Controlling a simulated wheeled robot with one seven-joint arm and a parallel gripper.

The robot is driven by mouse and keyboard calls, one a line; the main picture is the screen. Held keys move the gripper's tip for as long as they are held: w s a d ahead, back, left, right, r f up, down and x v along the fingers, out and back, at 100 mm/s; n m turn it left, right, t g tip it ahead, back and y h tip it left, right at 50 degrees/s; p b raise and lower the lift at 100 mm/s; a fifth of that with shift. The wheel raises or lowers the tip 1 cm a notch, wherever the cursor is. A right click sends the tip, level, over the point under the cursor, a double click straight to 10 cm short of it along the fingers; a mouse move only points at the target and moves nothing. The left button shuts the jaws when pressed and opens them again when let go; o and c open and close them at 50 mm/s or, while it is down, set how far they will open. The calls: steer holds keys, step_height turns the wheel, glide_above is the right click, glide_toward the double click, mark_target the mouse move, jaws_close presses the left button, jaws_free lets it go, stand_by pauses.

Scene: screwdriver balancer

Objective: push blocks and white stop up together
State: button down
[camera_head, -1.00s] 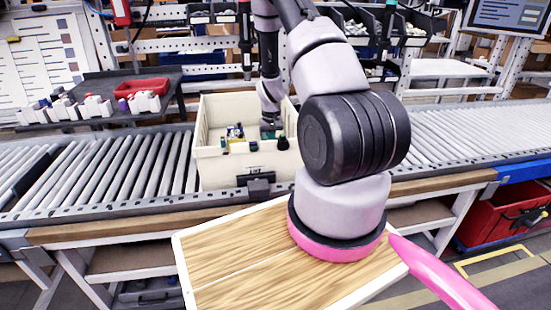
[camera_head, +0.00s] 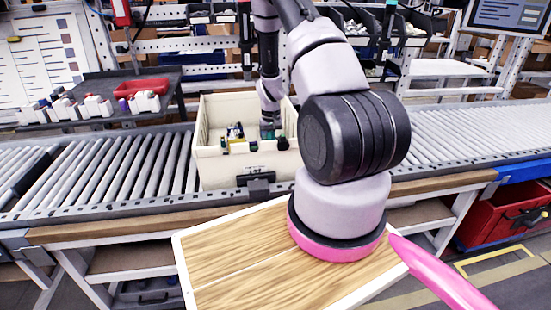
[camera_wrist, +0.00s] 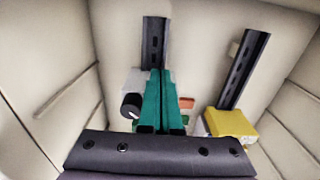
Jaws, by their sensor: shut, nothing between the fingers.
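My gripper (camera_wrist: 163,78) shows in the wrist view as two teal fingers shut together, with nothing seen between them. They point down over the lower part of the left dark rail (camera_wrist: 155,42), inside the bin. A pale grey-white block (camera_wrist: 133,80) with a black knob (camera_wrist: 131,105) is just left of the fingers. Small orange (camera_wrist: 187,102) and green (camera_wrist: 187,121) parts show just right of them. The fingers hide what lies between; I cannot tell contact or pick out the white stop. In the head view my gripper (camera_head: 269,131) is low in the bin, mostly hidden.
The beige bin (camera_head: 222,172) stands on a roller conveyor (camera_head: 110,172); its walls surround my gripper closely. A red tray (camera_head: 142,87) is on the back-left table.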

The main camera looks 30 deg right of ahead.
steer(key=shift+w+d, duration=0.25)
steer(key=shift+w, duration=0.55)
stand_by(2.5)
steer(key=shift+s+a, duration=0.15)
steer(key=shift+s, duration=0.25)
stand_by(0.7)
steer(key=shift+r, duration=0.2)
steer(key=shift+r, duration=0.8)
step_height(320, 180, up, 12)
steer(key=shift+s+f, duration=0.15)
steer(key=shift+s, duration=0.25)
steer(key=shift+a, duration=0.1)
stand_by(0.4)
